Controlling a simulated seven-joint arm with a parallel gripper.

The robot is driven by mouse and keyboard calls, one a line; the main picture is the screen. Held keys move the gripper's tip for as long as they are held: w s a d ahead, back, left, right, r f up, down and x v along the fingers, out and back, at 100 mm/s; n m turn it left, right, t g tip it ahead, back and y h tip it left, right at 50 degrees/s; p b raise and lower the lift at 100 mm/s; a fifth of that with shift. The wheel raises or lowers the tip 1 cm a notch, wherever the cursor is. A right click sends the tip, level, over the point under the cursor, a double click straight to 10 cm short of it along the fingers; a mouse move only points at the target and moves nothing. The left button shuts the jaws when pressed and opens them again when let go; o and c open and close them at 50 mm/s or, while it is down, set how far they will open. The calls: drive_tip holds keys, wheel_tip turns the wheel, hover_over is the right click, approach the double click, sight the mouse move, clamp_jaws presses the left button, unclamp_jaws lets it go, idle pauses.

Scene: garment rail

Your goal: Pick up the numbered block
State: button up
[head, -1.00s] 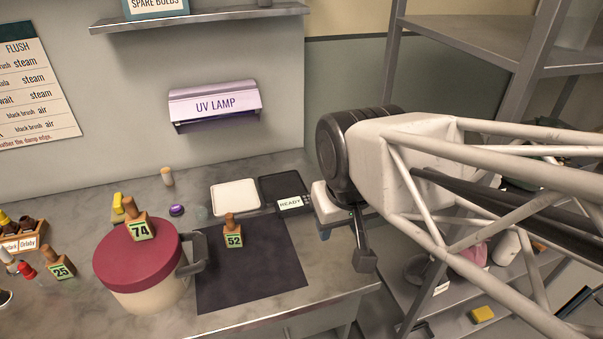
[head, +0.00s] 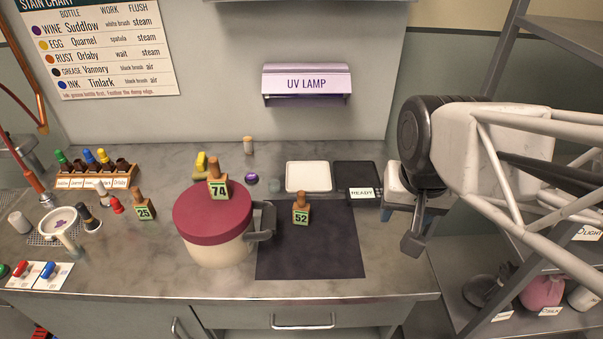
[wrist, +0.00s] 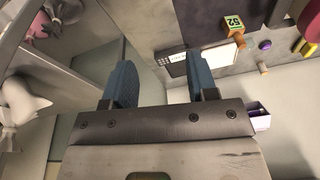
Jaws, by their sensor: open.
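Three wooden blocks with knobs carry numbers on green labels. Block 52 (head: 301,214) stands on a dark mat (head: 330,258) on the counter. Block 74 (head: 218,185) stands on the red lid of a cream pot (head: 218,250), left of the mat. Block 25 (head: 144,208) stands on the counter left of the pot. My gripper (head: 408,222) is open and empty, right of the mat near the counter's right end. In the wrist view its blue fingers (wrist: 152,76) are apart with nothing between them. Block 52 (wrist: 233,25) shows there at upper right.
A pale tray (head: 308,177) and a dark tray with a READY sign (head: 362,193) lie behind the mat. A UV lamp (head: 306,84) hangs on the wall. A bottle rack (head: 98,178) stands at left. Shelving (head: 505,290) stands right of the counter.

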drive_tip(key=w+a+f+m+g, duration=0.1)
drive_tip(key=w+a+f+m, duration=0.1)
drive_tip(key=w+a+m, duration=0.3)
drive_tip(key=w+a+f+m, duration=0.2)
drive_tip(key=w+m, duration=0.2)
drive_tip(key=w, duration=0.4)
drive_tip(key=m+g, duration=0.1)
drive_tip(key=m, duration=0.6)
hover_over(302, 192)
wheel_tip(302, 192, down, 7)
drive_tip(key=shift+w, duration=0.1)
drive_tip(key=shift+f, duration=0.1)
drive_tip(key=shift+f, duration=1.2)
drive_tip(key=shift+f, duration=0.1)
drive_tip(key=shift+f, duration=2.5)
drive_tip(key=shift+c, duration=0.5)
